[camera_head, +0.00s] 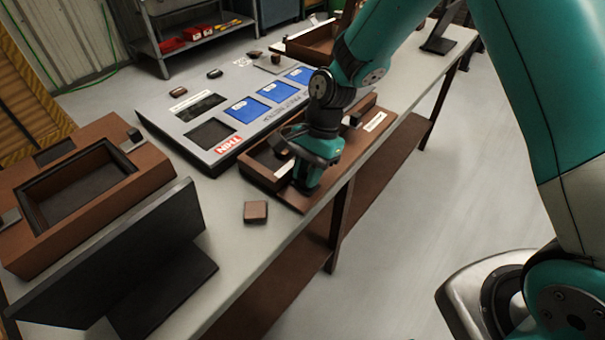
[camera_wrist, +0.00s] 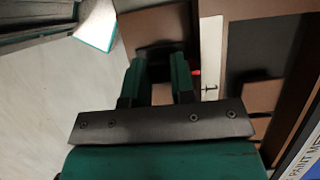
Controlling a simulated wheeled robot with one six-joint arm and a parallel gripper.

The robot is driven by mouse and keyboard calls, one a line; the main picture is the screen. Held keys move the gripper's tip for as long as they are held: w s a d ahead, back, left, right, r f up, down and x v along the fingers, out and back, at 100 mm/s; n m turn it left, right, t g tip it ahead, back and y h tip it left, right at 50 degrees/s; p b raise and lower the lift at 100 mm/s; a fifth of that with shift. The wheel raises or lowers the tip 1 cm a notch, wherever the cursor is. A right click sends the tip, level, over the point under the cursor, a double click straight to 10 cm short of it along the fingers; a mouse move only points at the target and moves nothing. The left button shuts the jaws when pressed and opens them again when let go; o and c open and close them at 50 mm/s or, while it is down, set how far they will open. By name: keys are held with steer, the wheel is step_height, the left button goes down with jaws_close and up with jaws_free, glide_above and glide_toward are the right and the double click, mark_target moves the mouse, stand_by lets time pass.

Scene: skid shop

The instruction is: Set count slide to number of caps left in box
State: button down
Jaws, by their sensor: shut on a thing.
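A brown box (camera_head: 248,180) with a dark interior stands at the table's front edge, partly hidden behind my gripper (camera_head: 306,186). A brown ledge runs along the box's near side. In the wrist view, my gripper's two green fingers (camera_wrist: 160,68) are shut on a dark piece at the ledge, which looks like the count slide (camera_wrist: 158,46). A white scale strip (camera_wrist: 211,60) lies beside it, with a black mark and a small red spot near the fingers. A brown block, perhaps a cap (camera_wrist: 261,127), shows in the box. The full count inside is hidden.
A loose brown block (camera_head: 256,211) lies on the table in front of the box. A grey panel with blue squares (camera_head: 245,110) lies behind it. A brown frame box (camera_head: 45,225) and a dark screen (camera_head: 130,255) stand at left. Small dark blocks (camera_head: 215,73) lie farther back.

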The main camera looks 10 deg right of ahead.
steer(key=w+d, duration=0.1)
steer(key=d, duration=0.1)
steer(key=w+d+p, duration=0.1)
steer(key=w+d, duration=0.1)
steer(key=w+d+p, duration=0.1)
steer(key=w+d, duration=0.1)
steer(key=d, duration=0.1)
steer(key=shift+w+d, duration=0.1)
steer(key=shift+w, duration=0.15)
steer(key=c, duration=1.2)
jaws_free()
steer(key=shift+c, duration=0.2)
steer(key=shift+r, duration=0.1)
steer(key=v, duration=1.7)
steer(key=shift+r+p, duration=0.15)
steer(key=shift+p, duration=0.15)
steer(key=shift+s, duration=0.1)
